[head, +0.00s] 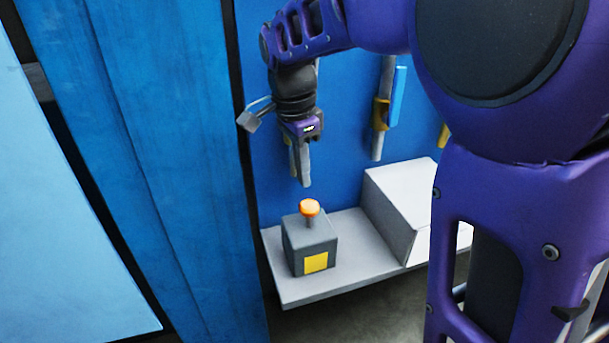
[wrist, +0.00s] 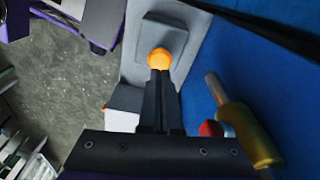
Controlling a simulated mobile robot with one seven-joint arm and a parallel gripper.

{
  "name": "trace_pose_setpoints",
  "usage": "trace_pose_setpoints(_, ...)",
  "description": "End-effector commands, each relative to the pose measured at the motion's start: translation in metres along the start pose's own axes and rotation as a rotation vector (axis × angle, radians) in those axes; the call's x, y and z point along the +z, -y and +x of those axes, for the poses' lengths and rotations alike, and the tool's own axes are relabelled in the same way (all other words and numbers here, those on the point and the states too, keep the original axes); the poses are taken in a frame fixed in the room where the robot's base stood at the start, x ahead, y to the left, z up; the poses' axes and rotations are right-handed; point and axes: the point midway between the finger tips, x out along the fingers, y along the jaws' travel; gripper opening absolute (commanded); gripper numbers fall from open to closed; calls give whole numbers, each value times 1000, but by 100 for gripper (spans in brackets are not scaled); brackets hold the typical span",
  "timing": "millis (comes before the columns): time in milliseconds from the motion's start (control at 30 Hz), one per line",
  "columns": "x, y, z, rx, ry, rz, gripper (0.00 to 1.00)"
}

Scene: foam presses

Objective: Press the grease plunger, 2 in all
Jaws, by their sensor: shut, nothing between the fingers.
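The grease plunger has an orange cap (head: 309,208) on a short stem that stands up from a dark grey box (head: 309,244) with a yellow square on its front. The box sits at the left end of a grey shelf (head: 345,238). My gripper (head: 306,184) points down above the orange cap, with a visible gap between them in the head view. Its fingers are together and empty. In the wrist view the shut fingertips (wrist: 161,72) line up with the orange cap (wrist: 159,58), and the grey box (wrist: 158,37) shows behind it.
A white box (head: 400,205) stands on the shelf to the right. A yellow and blue tool (head: 388,100) hangs on the blue wall behind. A blue panel (head: 170,150) stands close on the left. Grey floor lies below the shelf.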

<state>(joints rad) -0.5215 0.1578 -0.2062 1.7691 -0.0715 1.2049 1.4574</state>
Motion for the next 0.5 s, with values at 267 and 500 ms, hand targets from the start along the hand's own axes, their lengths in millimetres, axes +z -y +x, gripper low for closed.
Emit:
trace_pose_setpoints(267, 1, 0, 42, -1, 0, 0, 0)
trace_pose_setpoints(500, 0, 0, 49, -1, 0, -1, 0)
